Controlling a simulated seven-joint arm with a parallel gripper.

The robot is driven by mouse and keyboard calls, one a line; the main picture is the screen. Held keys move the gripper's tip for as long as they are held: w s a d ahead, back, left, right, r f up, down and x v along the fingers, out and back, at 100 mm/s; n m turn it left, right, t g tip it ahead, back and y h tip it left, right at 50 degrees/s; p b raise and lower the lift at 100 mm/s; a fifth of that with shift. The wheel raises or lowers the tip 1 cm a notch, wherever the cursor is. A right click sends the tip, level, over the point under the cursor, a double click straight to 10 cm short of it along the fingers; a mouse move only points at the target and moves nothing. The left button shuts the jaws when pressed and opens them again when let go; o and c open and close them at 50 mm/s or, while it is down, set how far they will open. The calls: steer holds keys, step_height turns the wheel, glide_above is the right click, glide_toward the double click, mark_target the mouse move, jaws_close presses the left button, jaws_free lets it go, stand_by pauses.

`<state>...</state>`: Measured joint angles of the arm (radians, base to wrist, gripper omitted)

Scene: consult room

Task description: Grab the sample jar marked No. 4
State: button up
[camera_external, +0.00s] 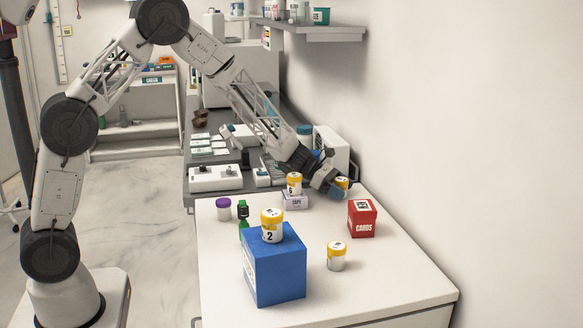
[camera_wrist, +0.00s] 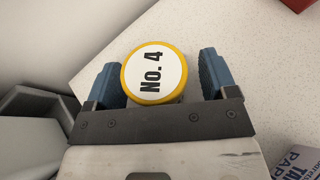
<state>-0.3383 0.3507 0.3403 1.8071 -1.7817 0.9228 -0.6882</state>
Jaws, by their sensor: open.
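The sample jar marked No. 4 (camera_wrist: 154,72) shows in the wrist view with a yellow-rimmed lid and a white label. It sits between the two blue fingers of my gripper (camera_wrist: 157,78), with a gap visible at the right finger. In the external view the jar (camera_external: 342,182) is at the far end of the white table, partly hidden by my gripper (camera_external: 331,183). My gripper is open around it. Other yellow-lidded jars are one marked 2 (camera_external: 270,227) on a blue box, one (camera_external: 294,184) on a small white box, and one (camera_external: 337,256) on the table.
The blue box (camera_external: 275,275) stands near the front of the white table (camera_external: 400,285). A red cards box (camera_external: 362,219) stands right. A purple-lidded jar (camera_external: 224,209) and a green bottle (camera_external: 243,213) stand left. A white wall bounds the right side. A grey bench (camera_external: 225,165) lies behind.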

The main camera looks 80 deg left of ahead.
mark_target(342, 179)
steer(key=shift+c, duration=0.2)
steer(key=c, duration=1)
steer(key=shift+o, duration=0.2)
steer(key=shift+r, duration=0.15)
steer(key=shift+r, duration=4.85)
